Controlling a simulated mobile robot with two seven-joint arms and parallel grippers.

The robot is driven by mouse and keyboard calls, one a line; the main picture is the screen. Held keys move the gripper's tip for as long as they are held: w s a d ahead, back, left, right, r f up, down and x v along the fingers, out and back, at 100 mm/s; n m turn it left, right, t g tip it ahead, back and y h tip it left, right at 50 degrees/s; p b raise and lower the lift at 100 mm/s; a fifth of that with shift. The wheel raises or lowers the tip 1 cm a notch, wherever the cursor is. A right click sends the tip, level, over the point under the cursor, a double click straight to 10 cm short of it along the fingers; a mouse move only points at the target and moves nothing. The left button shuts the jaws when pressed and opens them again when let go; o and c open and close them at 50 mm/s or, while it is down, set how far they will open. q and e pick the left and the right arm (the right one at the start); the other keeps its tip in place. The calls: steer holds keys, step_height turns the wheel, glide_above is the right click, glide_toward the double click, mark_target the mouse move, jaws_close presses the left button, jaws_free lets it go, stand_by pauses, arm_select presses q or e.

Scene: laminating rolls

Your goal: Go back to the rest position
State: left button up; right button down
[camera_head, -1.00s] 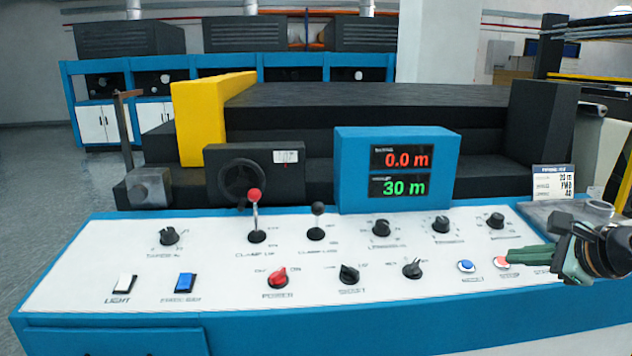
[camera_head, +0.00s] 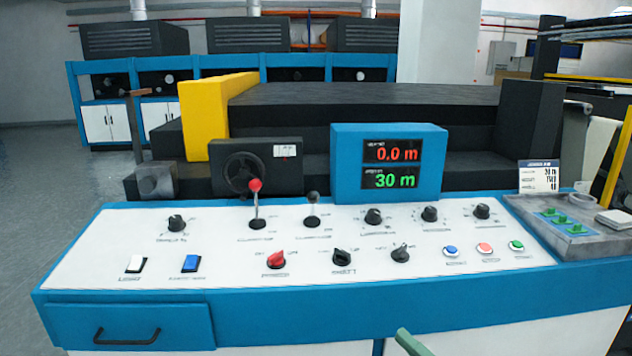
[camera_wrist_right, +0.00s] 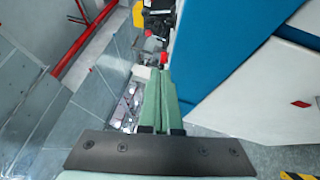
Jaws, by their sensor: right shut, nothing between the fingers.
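My right gripper (camera_head: 410,340) shows only as a green fingertip at the bottom edge of the head view, low in front of the console (camera_head: 290,309). In the right wrist view, its two green fingers (camera_wrist_right: 160,92) lie together, shut and empty, beside the blue panel (camera_wrist_right: 225,50). The console top carries a blue button (camera_head: 450,251), a red button (camera_head: 485,248) and a green button (camera_head: 516,245), with nothing touching them. My left gripper is not in view.
The display (camera_head: 390,160) reads 0.0 m in red and 30 m in green. A grey tray (camera_head: 580,246) with several green pieces sits at the console's right end. A drawer handle (camera_head: 127,337) is at lower left. Open floor (camera_head: 50,190) lies left.

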steer(key=s+d+f+m+g+h, duration=0.1)
steer(key=s+f+m+h, duration=0.3)
steer(key=f+m, duration=0.5)
steer(key=s+d+f+m+h, duration=0.1)
steer(key=s+f+m+h, duration=0.1)
steer(key=f+m+h, duration=0.45)
steer(key=s+a+f+m+g+y, duration=0.1)
steer(key=s+a+f+m+g, duration=0.2)
steer(key=s+f, duration=0.35)
steer(key=s+a+f+m+g, duration=0.1)
steer(key=s+f+m+g, duration=0.2)
steer(key=s+f+m, duration=0.35)
arm_select(q)
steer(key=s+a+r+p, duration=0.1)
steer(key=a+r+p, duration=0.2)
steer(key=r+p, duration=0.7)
steer(key=p, duration=0.3)
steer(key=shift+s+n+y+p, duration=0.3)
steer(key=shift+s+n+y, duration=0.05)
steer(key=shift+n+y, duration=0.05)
arm_select(e)
steer(key=s+d+r, duration=0.1)
steer(key=d+r, duration=0.2)
steer(key=r, duration=0.7)
steer(key=shift+d+h, duration=0.35)
